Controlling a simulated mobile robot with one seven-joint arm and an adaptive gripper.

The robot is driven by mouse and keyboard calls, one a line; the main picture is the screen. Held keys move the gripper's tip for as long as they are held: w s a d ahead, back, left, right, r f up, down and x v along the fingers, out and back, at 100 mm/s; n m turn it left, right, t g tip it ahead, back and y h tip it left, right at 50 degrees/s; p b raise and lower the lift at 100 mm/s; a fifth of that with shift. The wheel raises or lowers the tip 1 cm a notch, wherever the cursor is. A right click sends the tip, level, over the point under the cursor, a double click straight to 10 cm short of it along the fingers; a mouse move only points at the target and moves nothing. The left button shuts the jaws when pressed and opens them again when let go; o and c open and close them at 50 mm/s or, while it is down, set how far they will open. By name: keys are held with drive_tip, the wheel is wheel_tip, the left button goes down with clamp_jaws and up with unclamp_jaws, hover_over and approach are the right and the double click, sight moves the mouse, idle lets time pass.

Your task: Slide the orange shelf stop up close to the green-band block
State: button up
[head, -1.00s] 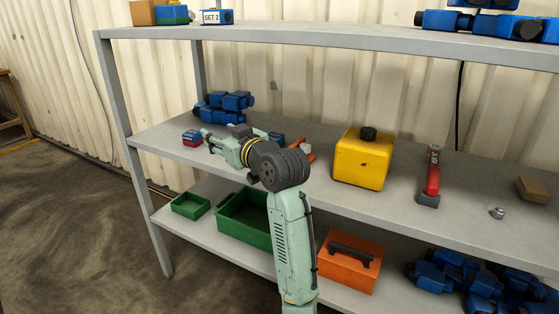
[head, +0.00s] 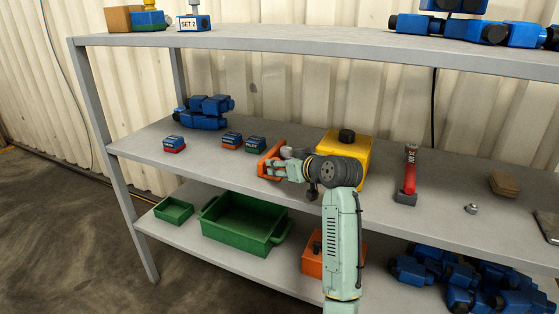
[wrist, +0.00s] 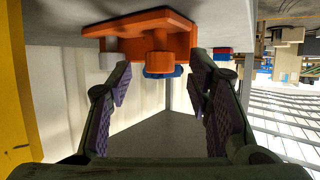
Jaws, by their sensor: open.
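The orange shelf stop (head: 268,160) stands on the middle shelf, just right of the green-band block (head: 255,143), with a small gap between them. In the wrist view the stop (wrist: 150,35) spans the space ahead of my fingers, and its knob points at me. My gripper (head: 280,165) is at the stop's right side. It also shows in the wrist view (wrist: 160,78), open, with one finger on each side of the knob and a gap to each. An orange-band block (head: 231,139) and a red-band block (head: 174,144) sit further left.
A yellow canister (head: 352,143) stands close behind and right of my wrist. A red-handled hammer (head: 409,172) is further right. Blue parts (head: 205,111) are stacked at the back left. The shelf between the red-band and orange-band blocks is bare.

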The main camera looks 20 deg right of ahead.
drive_tip(key=shift+x, duration=1.05)
clamp_jaws()
